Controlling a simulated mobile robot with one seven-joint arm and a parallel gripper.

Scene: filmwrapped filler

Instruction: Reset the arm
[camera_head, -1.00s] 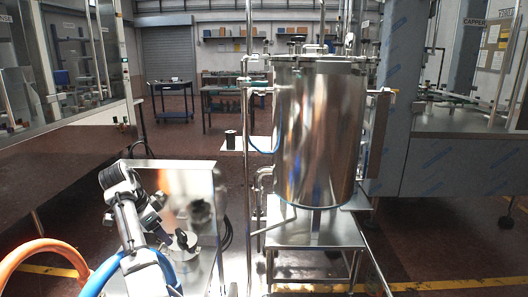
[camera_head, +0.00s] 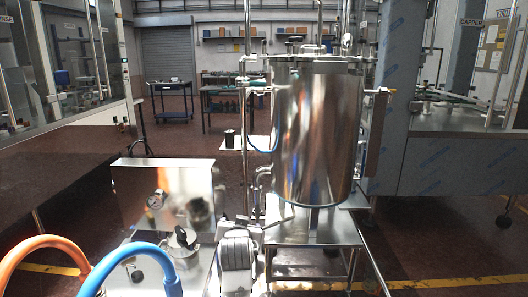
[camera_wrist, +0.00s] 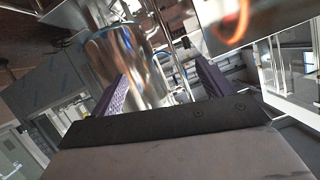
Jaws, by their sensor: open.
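My gripper (camera_wrist: 160,68) shows in the wrist view, with its two purple fingers spread apart and nothing between them. Beyond the fingers the wrist view shows the shiny steel tank (camera_wrist: 135,65), tilted in the picture. In the head view my grey and white arm (camera_head: 237,252) is folded low at the bottom centre, right of the steel machine with the round lid and left of the tank's stand. I cannot make out the gripper's fingers in the head view.
The tall steel tank (camera_head: 318,135) stands on a metal stand (camera_head: 315,232) close to the arm's right. A steel cabinet (camera_head: 175,205) with a gauge and a lidded port (camera_head: 183,242) is on the left. Orange (camera_head: 30,250) and blue (camera_head: 125,255) hoses arch at bottom left.

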